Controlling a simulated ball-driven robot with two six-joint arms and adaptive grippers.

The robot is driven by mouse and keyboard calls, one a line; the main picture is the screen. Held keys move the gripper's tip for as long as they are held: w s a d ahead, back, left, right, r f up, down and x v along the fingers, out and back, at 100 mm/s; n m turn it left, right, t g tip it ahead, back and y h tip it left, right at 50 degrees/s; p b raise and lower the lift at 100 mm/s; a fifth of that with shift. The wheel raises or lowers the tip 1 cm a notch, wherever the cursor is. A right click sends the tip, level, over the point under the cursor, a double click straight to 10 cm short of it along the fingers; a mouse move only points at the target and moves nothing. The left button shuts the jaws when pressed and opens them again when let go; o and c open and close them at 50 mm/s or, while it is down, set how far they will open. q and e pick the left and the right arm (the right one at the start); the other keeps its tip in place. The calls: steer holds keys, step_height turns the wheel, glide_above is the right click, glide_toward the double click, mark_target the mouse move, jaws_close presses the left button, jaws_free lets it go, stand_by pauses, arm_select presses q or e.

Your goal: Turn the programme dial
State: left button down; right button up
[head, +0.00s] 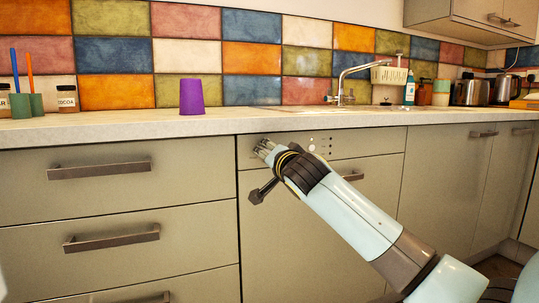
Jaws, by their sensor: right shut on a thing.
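The dishwasher front (375,205) is built in below the counter, with a narrow control panel (365,144) along its top. My right gripper (263,148) is at the left part of this panel, its fingers shut on the programme dial. The dial itself is hidden by the fingers, so its angle cannot be told. Several small light and dark marks or buttons (318,146) show on the panel just right of the gripper. My left gripper is not in view.
Drawers with bar handles (100,169) are at the left. A purple cup (191,96) stands upside down on the counter (130,124). A sink tap (345,82) is behind.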

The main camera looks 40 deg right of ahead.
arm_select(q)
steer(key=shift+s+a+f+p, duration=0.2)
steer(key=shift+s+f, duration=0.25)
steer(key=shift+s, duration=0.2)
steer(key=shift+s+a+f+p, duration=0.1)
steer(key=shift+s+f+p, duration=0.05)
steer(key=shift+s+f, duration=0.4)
arm_select(e)
steer(key=shift+m+y, duration=0.3)
steer(key=shift+m, duration=2.3)
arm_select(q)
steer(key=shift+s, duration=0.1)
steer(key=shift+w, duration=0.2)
arm_select(e)
steer(key=o, duration=1.1)
steer(key=shift+o, duration=0.2)
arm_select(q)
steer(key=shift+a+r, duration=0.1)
arm_select(e)
steer(key=v, duration=1.2)
